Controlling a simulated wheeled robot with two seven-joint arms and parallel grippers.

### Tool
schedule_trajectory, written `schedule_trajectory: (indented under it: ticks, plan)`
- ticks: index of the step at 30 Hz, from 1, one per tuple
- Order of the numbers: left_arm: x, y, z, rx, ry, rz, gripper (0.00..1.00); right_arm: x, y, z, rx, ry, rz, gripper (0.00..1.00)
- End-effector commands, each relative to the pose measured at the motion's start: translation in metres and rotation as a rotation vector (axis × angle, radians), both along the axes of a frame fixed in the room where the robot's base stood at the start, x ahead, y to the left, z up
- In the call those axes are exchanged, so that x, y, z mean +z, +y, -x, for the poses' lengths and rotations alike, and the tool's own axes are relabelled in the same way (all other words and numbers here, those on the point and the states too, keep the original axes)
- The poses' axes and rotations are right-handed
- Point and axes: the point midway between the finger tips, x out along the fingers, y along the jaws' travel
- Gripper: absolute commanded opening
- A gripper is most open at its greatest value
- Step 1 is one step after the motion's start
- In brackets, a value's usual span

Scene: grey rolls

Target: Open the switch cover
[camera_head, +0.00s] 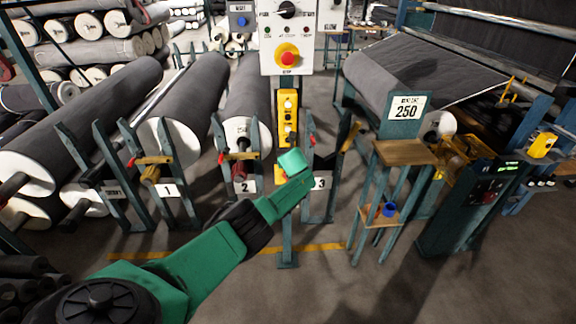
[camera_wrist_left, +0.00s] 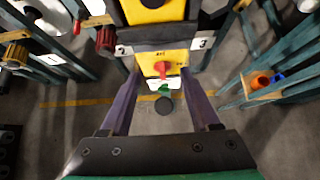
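A tall yellow switch box (camera_head: 288,112) with several round controls is fixed to the post in the middle of the head view. Its lower part is behind my left wrist there. In the left wrist view, a yellow panel (camera_wrist_left: 176,60) with a red switch (camera_wrist_left: 161,69) lies straight ahead, below a dark grey band. Which part is the cover, I cannot tell. My left gripper (camera_wrist_left: 163,78) is open, its two fingers apart on either side of the panel's lower part, with nothing visibly held. Contact cannot be told. My right gripper is in neither view.
A white control panel (camera_head: 268,40) with a red stop button (camera_head: 288,58) is above the box. Large grey rolls (camera_head: 95,105) on numbered stands are left. A small table (camera_head: 404,152) and a machine are right. Floor (camera_head: 320,290) is clear in front.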

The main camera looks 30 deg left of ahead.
Motion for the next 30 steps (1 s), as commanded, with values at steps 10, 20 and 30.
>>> schedule_trajectory:
  ticks: [10,20,30]
  plan:
    - [0.003,-0.001,0.001,0.000,0.001,0.001,0.64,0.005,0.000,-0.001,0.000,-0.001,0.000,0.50]
    - [0.036,-0.023,0.029,-0.004,0.000,0.000,0.64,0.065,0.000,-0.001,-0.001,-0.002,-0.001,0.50]
    - [0.073,-0.053,0.070,-0.001,0.000,-0.001,0.64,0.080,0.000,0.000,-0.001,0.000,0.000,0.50]
